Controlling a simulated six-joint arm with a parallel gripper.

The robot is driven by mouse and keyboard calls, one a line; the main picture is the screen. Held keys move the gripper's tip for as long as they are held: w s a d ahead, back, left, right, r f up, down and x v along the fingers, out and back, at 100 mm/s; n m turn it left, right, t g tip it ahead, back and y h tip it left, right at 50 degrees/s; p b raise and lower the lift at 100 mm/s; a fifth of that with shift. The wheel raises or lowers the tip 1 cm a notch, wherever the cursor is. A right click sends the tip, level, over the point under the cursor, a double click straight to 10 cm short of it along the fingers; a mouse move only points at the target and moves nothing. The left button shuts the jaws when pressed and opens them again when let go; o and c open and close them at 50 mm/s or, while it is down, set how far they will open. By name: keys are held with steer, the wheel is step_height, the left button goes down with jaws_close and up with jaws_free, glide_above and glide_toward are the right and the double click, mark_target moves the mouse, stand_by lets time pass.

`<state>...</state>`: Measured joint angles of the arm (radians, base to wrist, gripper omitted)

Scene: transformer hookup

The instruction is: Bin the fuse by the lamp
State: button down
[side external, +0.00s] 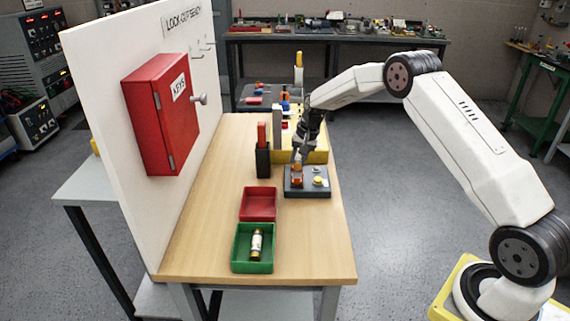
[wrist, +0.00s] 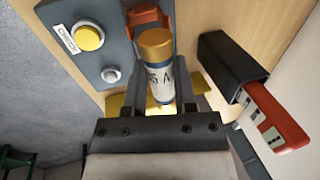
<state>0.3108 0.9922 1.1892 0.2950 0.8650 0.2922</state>
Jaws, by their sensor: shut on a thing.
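The fuse (wrist: 157,72) has a copper-coloured cap and a white and blue label ending in "5 A". My gripper (wrist: 160,92) is shut on it, one finger on each side. In the side view my gripper (side external: 299,154) points down over the dark grey panel (side external: 293,192). An orange fuse holder (wrist: 146,18) is right by the fuse's cap and also shows in the side view (side external: 297,180). I cannot tell whether the fuse is still seated in it. The small grey dome lamp (wrist: 110,75) looks unlit. The fuse's far end is hidden.
A yellow button (wrist: 88,38) labelled "CHECK" is on the panel. A black stand (side external: 262,162) holds a red-handled tool (side external: 261,134). An empty red bin (side external: 258,204) and a green bin (side external: 237,265) containing another fuse (side external: 256,243) are nearer the front. The red key cabinet's board (side external: 110,130) edges the table.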

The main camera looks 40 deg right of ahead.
steer(key=shift+r, duration=0.2)
steer(key=shift+r, duration=2.35)
steer(key=shift+a, duration=0.1)
steer(key=a+f, duration=0.1)
steer(key=a, duration=0.6)
steer(key=s+a+f, duration=0.1)
steer(key=a+f, duration=0.1)
steer(key=a, duration=0.6)
steer(key=shift+s+f, duration=0.2)
steer(key=shift+f, duration=0.05)
steer(key=shift+f, duration=0.1)
steer(key=shift+f, duration=2.9)
